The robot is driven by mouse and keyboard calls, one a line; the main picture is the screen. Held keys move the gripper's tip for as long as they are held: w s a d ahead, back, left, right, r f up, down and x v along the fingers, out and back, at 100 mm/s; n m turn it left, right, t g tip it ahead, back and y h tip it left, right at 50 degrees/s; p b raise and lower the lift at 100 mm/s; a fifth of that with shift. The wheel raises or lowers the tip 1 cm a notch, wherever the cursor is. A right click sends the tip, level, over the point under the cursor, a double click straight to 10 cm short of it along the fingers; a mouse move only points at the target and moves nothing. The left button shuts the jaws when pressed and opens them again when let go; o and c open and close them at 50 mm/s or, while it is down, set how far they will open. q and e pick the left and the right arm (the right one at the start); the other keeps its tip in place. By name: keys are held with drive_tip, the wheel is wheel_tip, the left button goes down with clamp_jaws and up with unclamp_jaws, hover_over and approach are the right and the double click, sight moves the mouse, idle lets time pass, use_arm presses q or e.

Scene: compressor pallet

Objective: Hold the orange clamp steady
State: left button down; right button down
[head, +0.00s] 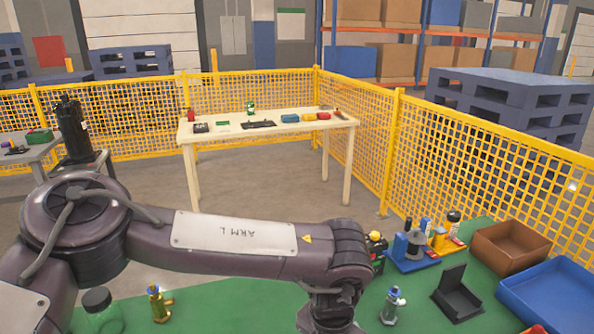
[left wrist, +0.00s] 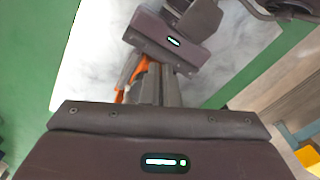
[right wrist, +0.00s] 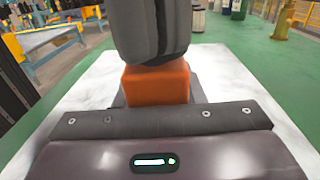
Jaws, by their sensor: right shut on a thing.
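The orange clamp (right wrist: 157,85) shows as an orange block directly in front of my right gripper (right wrist: 157,104), which is shut on it. A large dark grey part covers its upper side in the right wrist view. In the left wrist view, bits of the orange clamp (left wrist: 127,78) show beside the fingers of my left gripper (left wrist: 159,86). These fingers look close together, and whether they touch the clamp is hidden. My right gripper (left wrist: 172,42) faces them from the top of that view. In the head view my left arm reaches down past the bottom edge, and the clamp is out of sight.
A white marbled board (right wrist: 95,100) lies under the grippers on a green surface (right wrist: 275,70). In the head view, small fittings (head: 158,304), a black holder (head: 458,294), a brown bin (head: 510,247) and a blue bin (head: 552,298) stand on the green table.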

use_arm(q)
drive_tip(key=shift+d+f, duration=0.1)
wheel_tip(320, 180, up, 6)
drive_tip(key=shift+w+d, duration=0.15)
drive_tip(key=shift+d, duration=0.1)
idle(0.6)
